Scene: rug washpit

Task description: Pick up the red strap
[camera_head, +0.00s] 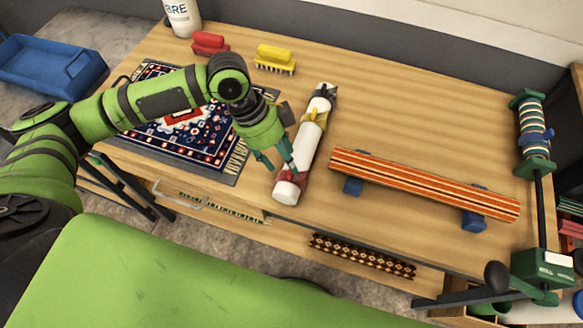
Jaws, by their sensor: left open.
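A white roll (312,140) lies slanted on the wooden table, with its near end close to the table's front edge. The red strap (292,176) is around the roll near that end. A yellow strap (315,116) is around the roll farther up, and a dark strap (324,92) is near its far end. My left gripper (281,164) is open, with its teal fingers pointing down close to the red strap on its left side. I cannot tell whether a finger touches the strap. My right gripper is not in view.
A patterned rug (190,128) lies left of the roll, partly under my arm. Red (208,43) and yellow (275,57) brushes stand behind.

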